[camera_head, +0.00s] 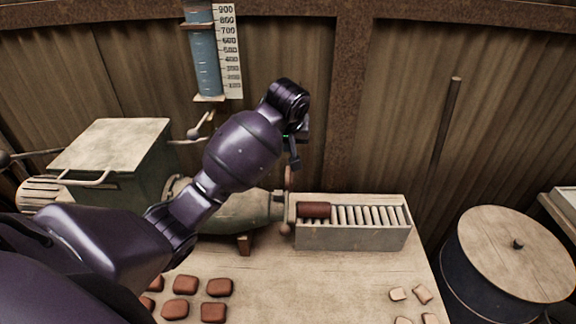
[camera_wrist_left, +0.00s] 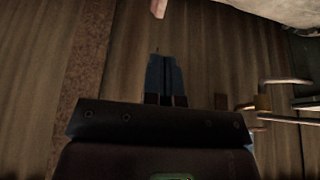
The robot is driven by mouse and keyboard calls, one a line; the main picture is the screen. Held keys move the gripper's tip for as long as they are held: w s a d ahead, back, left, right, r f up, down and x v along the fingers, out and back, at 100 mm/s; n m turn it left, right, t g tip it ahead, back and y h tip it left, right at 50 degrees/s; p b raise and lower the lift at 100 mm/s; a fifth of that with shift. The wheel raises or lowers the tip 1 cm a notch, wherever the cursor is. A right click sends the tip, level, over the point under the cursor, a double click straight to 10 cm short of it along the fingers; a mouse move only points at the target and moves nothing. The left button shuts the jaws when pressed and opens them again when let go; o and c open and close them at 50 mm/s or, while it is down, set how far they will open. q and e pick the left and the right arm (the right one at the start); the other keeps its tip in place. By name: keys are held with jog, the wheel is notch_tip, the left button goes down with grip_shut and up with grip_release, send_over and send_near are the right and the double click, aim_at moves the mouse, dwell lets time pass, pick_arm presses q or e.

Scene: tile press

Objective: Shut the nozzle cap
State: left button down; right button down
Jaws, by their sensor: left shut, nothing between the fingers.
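The press body with its green-grey barrel (camera_head: 245,212) lies on the table and narrows to a nozzle (camera_head: 279,206) at its right end. A thin reddish-brown piece (camera_head: 289,178), which looks like the nozzle cap, stands up above the nozzle end; my arm partly hides this area. My left gripper (camera_head: 295,165) points down just above that piece, shut and empty. I cannot tell whether they touch. In the left wrist view the shut fingers (camera_wrist_left: 162,58) point at the plank wall, with a pale reddish tip (camera_wrist_left: 158,8) beyond them. My right gripper is out of view.
A roller tray (camera_head: 352,238) right of the nozzle holds a brown clay block (camera_head: 314,210). Several brown tiles (camera_head: 180,284) lie at the front left, pale pieces (camera_head: 398,294) at the front right. A lidded barrel (camera_head: 510,255) stands right of the table. The middle is clear.

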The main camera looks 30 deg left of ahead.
aim_at(288, 171)
pick_arm(q)
jog(key=p+x, duration=0.1)
jog(key=x, duration=1.1)
jog(key=shift+f, duration=0.4)
